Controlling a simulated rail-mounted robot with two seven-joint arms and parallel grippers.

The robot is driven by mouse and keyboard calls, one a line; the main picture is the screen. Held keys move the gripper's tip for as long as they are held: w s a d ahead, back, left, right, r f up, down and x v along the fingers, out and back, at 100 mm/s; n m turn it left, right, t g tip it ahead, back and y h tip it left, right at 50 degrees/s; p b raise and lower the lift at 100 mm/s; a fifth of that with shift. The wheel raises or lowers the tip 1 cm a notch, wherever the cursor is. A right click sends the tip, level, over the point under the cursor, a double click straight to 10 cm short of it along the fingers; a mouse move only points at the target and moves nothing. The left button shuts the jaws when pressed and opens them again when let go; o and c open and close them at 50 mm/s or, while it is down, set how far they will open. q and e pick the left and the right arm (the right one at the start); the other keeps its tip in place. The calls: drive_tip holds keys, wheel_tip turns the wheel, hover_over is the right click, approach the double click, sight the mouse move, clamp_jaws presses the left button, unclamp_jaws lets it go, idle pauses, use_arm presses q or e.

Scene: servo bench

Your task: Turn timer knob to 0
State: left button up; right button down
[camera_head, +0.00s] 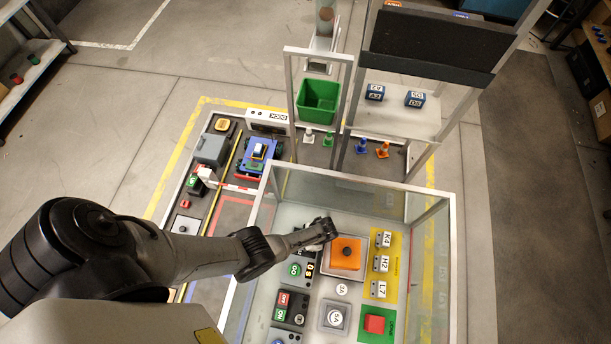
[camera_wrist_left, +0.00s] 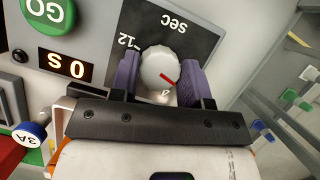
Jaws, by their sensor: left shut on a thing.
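The timer knob (camera_wrist_left: 158,66) is white and round with a ribbed edge, on a dark dial plate (camera_wrist_left: 190,30) marked "sec" and "12". Its red pointer line aims toward the lower right of the wrist picture. My left gripper (camera_wrist_left: 160,80) has its purple fingers on both sides of the knob and is shut on it. A small lit display (camera_wrist_left: 68,66) beside the dial shows characters that look turned over. In the head view my left gripper (camera_head: 325,230) reaches over the panel and hides the knob. My right gripper is not in view.
A green GO button (camera_wrist_left: 48,10) lies near the dial. In the head view, an orange block (camera_head: 345,253) with a black top, labelled K4, H2 and L7 blocks (camera_head: 382,264), and a red button (camera_head: 375,324) lie nearby. Clear walls with a metal frame (camera_head: 452,250) surround this bench section.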

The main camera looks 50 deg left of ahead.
use_arm(q)
drive_tip(key=n+h, duration=0.1)
drive_tip(key=n, duration=0.1)
drive_tip(key=n+g, duration=0.1)
drive_tip(key=n, duration=0.2)
drive_tip(key=shift+a+h, duration=0.1)
drive_tip(key=shift+h, duration=0.3)
drive_tip(key=shift+n+h, duration=0.3)
drive_tip(key=shift+n, duration=0.4)
drive_tip(key=o, duration=0.9)
drive_tip(key=p+v, duration=0.8)
drive_tip(key=v, duration=0.5)
drive_tip(key=shift+w+r, duration=0.2)
drive_tip(key=shift+r, duration=0.2)
